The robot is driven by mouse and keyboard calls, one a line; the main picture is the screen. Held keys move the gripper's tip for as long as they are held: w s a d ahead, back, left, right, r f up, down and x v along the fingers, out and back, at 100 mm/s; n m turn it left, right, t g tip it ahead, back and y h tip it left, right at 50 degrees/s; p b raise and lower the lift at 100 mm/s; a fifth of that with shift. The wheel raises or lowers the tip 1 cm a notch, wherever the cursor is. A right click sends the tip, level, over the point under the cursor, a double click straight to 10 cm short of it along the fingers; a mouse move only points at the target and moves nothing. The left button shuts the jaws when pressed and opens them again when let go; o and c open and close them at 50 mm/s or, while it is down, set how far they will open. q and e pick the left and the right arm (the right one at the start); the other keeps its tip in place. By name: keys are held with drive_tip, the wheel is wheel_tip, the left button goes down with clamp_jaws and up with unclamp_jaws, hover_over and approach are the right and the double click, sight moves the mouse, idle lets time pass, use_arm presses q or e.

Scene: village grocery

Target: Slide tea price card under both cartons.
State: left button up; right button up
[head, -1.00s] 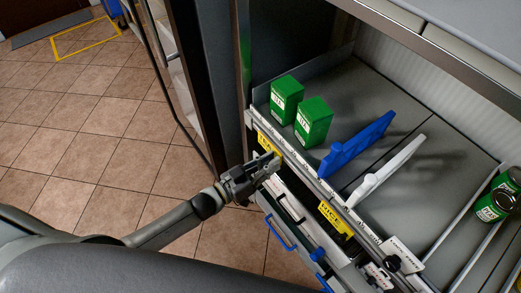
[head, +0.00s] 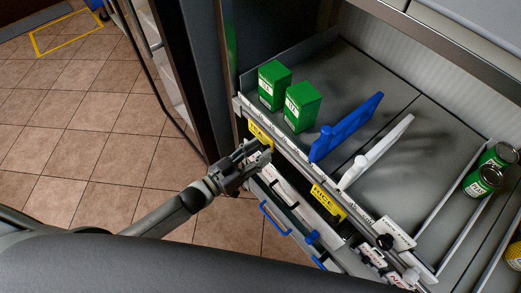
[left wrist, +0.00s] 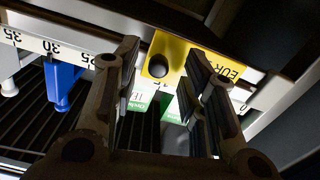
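Two green cartons (head: 274,85) (head: 302,106) stand upright side by side at the left front of the grey shelf. A yellow price card (head: 261,136) is on the shelf's front rail below them; the fingers partly cover it. In the left wrist view the yellow card (left wrist: 178,50) has a black knob and "EUR" lettering, and parts of the green cartons (left wrist: 141,99) show between the fingers. My left gripper (head: 262,152) is at the rail, just in front of the card. Its fingers (left wrist: 163,62) are apart, with nothing visibly clamped; contact with the card is unclear. My right gripper is out of view.
A blue divider (head: 346,128) and a white divider (head: 377,152) stand right of the cartons. A yellow rice card (head: 328,201) is farther right along the rail. Cans (head: 483,180) stand at the right. A dark upright post is left of the shelf.

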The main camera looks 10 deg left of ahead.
use_arm(q)
drive_tip(key=v, duration=1)
drive_tip(key=shift+s+a, duration=0.25)
drive_tip(key=shift+s, duration=0.05)
drive_tip(key=s+a+f+n+g+y, duration=0.1)
drive_tip(key=s+a+f+g+y, duration=0.15)
drive_tip(key=f, duration=0.65)
drive_tip(key=s+a+f+n+g+y, duration=0.15)
drive_tip(key=a+f+y, duration=0.25)
drive_tip(key=f, duration=0.5)
drive_tip(key=s+a+f+n+g+y, duration=0.1)
drive_tip(key=s+a+f+y, duration=0.2)
drive_tip(key=f, duration=0.6)
drive_tip(key=s+d+f+g, duration=0.1)
drive_tip(key=s+f+g, duration=0.3)
drive_tip(key=s, duration=0.7)
drive_tip(key=s+d+f+g+y, duration=0.1)
drive_tip(key=s+f+g, duration=0.3)
drive_tip(key=s+f, duration=0.5)
drive_tip(key=s+d, duration=0.1)
drive_tip(key=s, duration=0.2)
drive_tip(key=shift+f, duration=0.15)
drive_tip(key=shift+y, duration=0.25)
